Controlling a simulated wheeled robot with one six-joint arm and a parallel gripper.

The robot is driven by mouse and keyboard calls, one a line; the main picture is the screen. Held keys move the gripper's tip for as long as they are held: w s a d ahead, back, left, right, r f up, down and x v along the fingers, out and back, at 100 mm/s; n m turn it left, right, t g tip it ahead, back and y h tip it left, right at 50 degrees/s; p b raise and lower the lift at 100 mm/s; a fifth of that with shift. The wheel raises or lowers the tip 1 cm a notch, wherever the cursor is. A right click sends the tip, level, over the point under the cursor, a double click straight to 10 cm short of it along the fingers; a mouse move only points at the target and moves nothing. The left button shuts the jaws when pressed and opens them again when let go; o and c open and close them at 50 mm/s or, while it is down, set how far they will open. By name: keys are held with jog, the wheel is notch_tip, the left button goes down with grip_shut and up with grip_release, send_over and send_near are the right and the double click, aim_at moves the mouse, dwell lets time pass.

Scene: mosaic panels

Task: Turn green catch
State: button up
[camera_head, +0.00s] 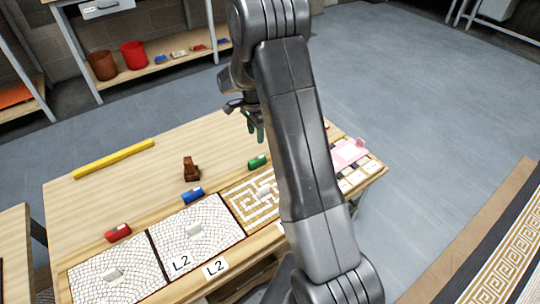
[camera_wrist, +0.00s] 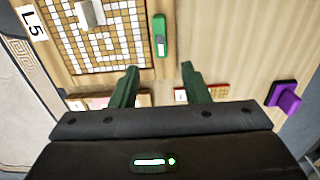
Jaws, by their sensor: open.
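The green catch (camera_head: 257,161) is a small green block on the wooden table, at the back edge of the meander-pattern panel (camera_head: 240,205). In the wrist view the green catch (camera_wrist: 160,35) lies beside the panel's edge, its long side running up and down the picture, with a pale inset on it. My gripper (camera_head: 256,134) hangs above the table near the green catch, apart from it. In the wrist view my gripper (camera_wrist: 158,72) has its two green fingers spread with nothing between them, and the catch is beyond the tips.
A blue catch (camera_head: 192,195) and a red catch (camera_head: 118,233) stand by the neighbouring pale panels. A brown object (camera_head: 191,169) and a yellow bar (camera_head: 114,158) lie on the table. A purple piece (camera_wrist: 287,98) shows in the wrist view. My arm hides part of the table.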

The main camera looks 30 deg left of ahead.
aim_at(257, 158)
notch_tip(257, 158, down, 14)
jog(key=shift+r+b, duration=0.1)
jog(key=shift+b, duration=0.55)
grip_shut()
